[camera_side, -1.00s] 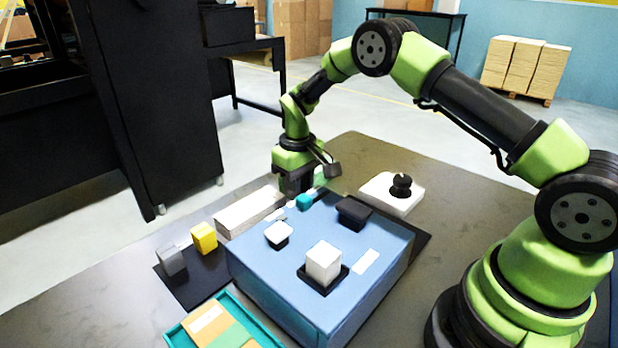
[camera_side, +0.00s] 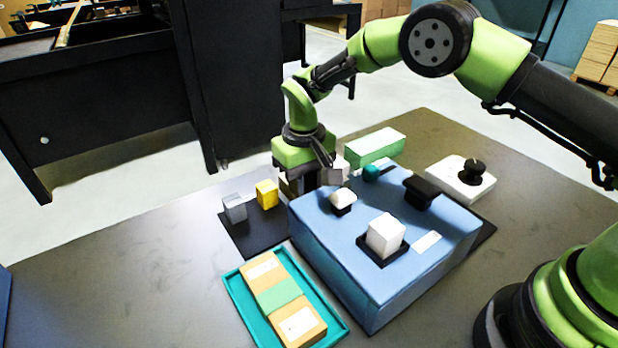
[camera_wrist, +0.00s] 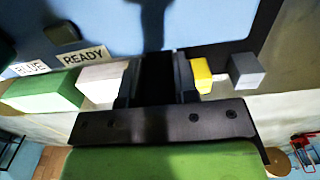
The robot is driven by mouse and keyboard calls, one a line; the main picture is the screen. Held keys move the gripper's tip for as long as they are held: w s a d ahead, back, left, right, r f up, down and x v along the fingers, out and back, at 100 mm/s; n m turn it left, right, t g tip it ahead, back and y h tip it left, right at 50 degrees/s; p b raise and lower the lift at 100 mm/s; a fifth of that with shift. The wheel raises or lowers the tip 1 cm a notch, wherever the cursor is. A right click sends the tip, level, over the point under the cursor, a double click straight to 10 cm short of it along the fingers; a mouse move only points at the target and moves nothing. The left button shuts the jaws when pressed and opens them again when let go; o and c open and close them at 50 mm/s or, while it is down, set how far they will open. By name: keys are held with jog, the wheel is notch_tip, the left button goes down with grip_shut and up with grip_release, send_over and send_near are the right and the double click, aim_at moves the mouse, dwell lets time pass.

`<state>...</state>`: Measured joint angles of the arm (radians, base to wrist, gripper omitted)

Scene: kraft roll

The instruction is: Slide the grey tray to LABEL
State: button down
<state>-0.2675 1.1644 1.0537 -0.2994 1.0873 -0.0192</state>
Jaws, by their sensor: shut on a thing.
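The grey tray appears to be the pale grey block (camera_wrist: 102,82) in the wrist view, lying along the edge of the blue box (camera_side: 340,232) between a green block (camera_side: 375,147) and a yellow block (camera_side: 267,193). My gripper (camera_side: 308,185) is down at that edge in the side view and hides most of the tray. In the wrist view the gripper (camera_wrist: 156,90) is shut at the tray; the gripped part is hidden between the dark fingers. Labels READY (camera_wrist: 86,56) and BLUE (camera_wrist: 32,68) show on the box; no LABEL mark is readable.
A grey cube (camera_side: 234,208) stands beside the yellow block on a black mat (camera_side: 252,236). A teal tray (camera_side: 242,302) with boxes is in front. White and black knobs and a white cube (camera_side: 385,236) top the box. A white dial unit (camera_side: 446,178) is at right.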

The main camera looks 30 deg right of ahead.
jog(key=shift+a, duration=0.35)
jog(key=c, duration=0.9)
grip_release()
jog(key=shift+d, duration=0.1)
notch_tip(320, 180, up, 10)
jog(key=shift+r, duration=0.1)
jog(key=s+d+r+m+t+y, duration=0.1)
jog(key=s+d+r+t, duration=0.15)
jog(key=s+r, duration=0.45)
jog(key=s+d+r+m+t+y, duration=0.1)
jog(key=s+d+r, duration=0.3)
jog(key=r, duration=0.5)
jog(key=s+t, duration=0.1)
jog(key=s, duration=0.4)
jog(key=s+d+m+t, duration=0.1)
jog(key=s, duration=0.4)
jog(key=s+d+f+m+t, duration=0.1)
jog(key=s, duration=0.4)
jog(key=shift+s+d+f+t, duration=0.1)
jog(key=shift+s+d+t, duration=0.1)
jog(key=shift+t, duration=0.15)
